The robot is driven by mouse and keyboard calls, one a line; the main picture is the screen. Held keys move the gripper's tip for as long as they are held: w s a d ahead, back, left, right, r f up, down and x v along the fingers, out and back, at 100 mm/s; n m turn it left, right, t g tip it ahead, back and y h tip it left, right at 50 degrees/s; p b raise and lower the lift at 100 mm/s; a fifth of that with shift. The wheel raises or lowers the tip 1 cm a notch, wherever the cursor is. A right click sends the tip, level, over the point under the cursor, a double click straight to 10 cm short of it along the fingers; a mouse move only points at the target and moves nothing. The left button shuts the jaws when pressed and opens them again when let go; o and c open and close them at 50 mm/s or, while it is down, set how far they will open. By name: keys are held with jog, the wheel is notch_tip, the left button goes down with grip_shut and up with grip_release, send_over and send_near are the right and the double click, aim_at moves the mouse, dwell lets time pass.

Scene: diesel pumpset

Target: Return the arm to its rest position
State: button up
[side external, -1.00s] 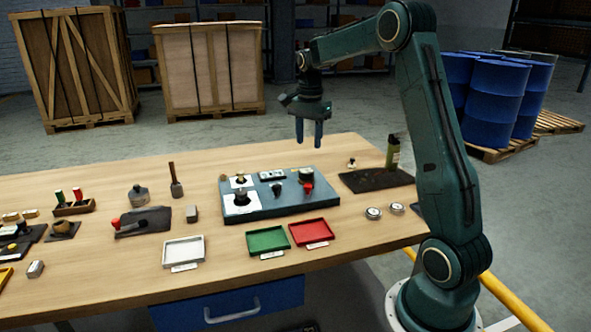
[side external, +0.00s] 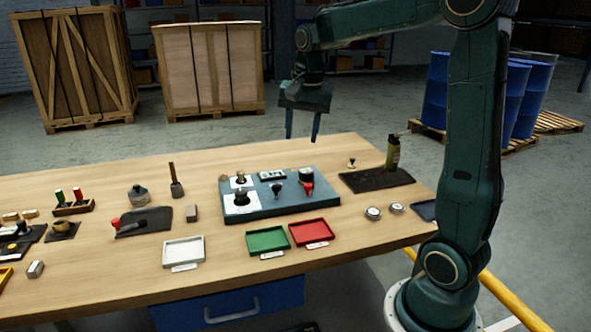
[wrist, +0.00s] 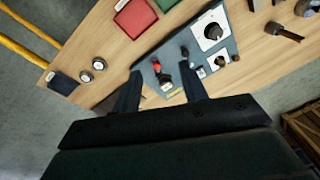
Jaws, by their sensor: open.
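My gripper (side external: 302,138) hangs in the air above and behind the far edge of the wooden table (side external: 330,265), fingers pointing down. Its two fingers are spread apart with nothing between them. In the wrist view my gripper (wrist: 160,85) shows both fingers apart, with the grey-blue panel board (wrist: 232,45) below and beyond them. The board (side external: 320,206) lies on the table with white plates, dark knobs and a red knob (side external: 307,187) on it. My gripper touches nothing.
A green tray (side external: 268,240), a red tray (side external: 313,232) and a white tray (side external: 183,250) lie at the table's front. A green bottle (side external: 393,152) stands on a dark mat at the right. Wooden crates (side external: 208,68) and blue barrels (side external: 525,100) stand behind. Air above the table is clear.

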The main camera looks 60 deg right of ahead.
jog(key=s+a+n+t, duration=0.4)
jog(key=s+a+n, duration=0.9)
jog(key=s+a, duration=0.3)
jog(key=shift+s+a+f+n+y, duration=0.2)
jog(key=shift+s+f+n+y, duration=0.25)
jog(key=shift+s, duration=0.45)
